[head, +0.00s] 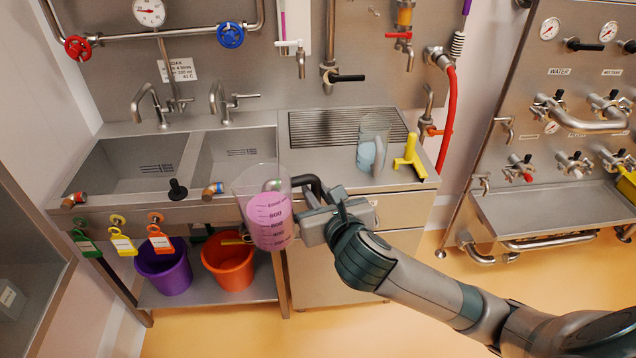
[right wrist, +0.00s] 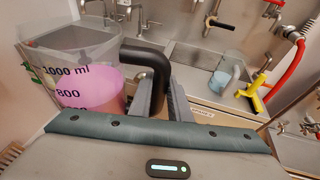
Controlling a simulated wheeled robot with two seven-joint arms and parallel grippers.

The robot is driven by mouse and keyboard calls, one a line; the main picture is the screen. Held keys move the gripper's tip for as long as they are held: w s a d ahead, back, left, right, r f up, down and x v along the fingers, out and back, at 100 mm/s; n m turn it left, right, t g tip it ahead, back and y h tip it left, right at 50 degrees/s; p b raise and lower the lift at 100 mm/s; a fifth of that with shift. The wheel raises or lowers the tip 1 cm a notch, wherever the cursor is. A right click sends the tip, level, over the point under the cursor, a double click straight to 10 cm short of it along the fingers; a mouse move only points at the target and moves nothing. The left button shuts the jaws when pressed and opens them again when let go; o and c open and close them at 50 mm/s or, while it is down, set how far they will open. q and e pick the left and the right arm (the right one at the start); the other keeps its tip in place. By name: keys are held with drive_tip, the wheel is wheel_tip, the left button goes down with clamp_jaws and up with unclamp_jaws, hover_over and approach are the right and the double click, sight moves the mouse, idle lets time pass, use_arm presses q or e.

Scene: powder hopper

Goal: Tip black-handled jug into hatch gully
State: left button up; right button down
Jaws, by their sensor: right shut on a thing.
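The black-handled jug (head: 268,215) is clear, marked in ml, and holds something pink up to about the 1000 mark. It is held roughly upright in front of the sink unit's front edge, and shows at the left of the right wrist view (right wrist: 85,80). My right gripper (head: 318,218) is shut on its black handle (right wrist: 148,62), with the fingers (right wrist: 157,95) either side of it. I cannot make out for certain which fixture is the hatch gully. My left gripper is not in view.
Two sink bowls (head: 128,166) lie behind the jug. A second jug (head: 372,145) with pale blue contents and a yellow tool (head: 409,158) stand on the right worktop. Purple (head: 163,268) and orange (head: 228,262) buckets sit on the lower shelf. Open floor lies in front.

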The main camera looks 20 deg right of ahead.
wheel_tip(320, 180, down, 7)
drive_tip(key=s+a+y+b, duration=0.1)
drive_tip(key=s+b, duration=0.1)
drive_tip(key=b, duration=0.5)
drive_tip(key=shift+n, duration=0.4)
drive_tip(key=shift+s, duration=0.15)
